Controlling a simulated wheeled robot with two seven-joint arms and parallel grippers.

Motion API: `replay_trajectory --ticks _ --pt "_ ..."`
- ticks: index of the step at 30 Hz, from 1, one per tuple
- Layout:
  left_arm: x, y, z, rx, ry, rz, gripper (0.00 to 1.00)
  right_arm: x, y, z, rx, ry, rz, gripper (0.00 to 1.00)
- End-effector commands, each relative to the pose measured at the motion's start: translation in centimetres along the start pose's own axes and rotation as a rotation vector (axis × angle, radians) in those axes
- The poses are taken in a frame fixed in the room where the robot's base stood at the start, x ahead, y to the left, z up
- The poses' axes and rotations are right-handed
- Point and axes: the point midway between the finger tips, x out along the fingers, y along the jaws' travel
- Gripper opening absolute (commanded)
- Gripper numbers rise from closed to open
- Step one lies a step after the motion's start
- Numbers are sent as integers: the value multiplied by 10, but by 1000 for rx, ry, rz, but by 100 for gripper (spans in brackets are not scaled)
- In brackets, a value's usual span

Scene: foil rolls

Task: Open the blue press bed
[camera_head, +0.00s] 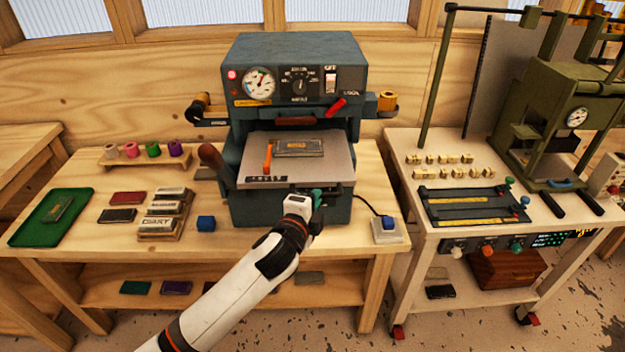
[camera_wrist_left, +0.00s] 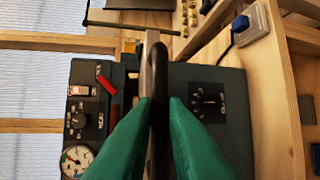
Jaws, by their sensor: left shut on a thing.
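The blue press (camera_head: 295,75) stands on the wooden bench, with a dial gauge and a knob on its front. Its bed (camera_head: 250,150) is a light grey plate under the press head, bearing a small dark book-like piece (camera_head: 299,147). My left gripper (camera_head: 317,198) is at the bed's front right edge. In the left wrist view, the green fingers of my left gripper (camera_wrist_left: 160,102) are closed on both sides of a dark handle bar (camera_wrist_left: 160,65). Most of the handle is hidden by the gripper in the head view. My right gripper is not in view.
A blue button box (camera_head: 388,229) is at the right. A green press (camera_head: 560,120) stands on the right table.

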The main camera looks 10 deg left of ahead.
Motion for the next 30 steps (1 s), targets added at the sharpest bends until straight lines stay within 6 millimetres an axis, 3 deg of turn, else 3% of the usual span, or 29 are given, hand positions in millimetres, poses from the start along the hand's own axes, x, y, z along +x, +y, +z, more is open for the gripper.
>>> replay_trajectory --ticks 6,18,19,22,30 --pt "-14 -5 6 0 -2 -4 0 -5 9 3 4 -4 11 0" --pt "-15 -6 7 0 -2 -3 0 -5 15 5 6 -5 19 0" --pt "-15 -6 7 0 -2 -3 17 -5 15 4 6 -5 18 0" --pt "-15 -5 7 0 -2 -3 34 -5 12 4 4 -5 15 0" --pt "-15 -5 7 0 -2 -2 34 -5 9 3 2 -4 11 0"
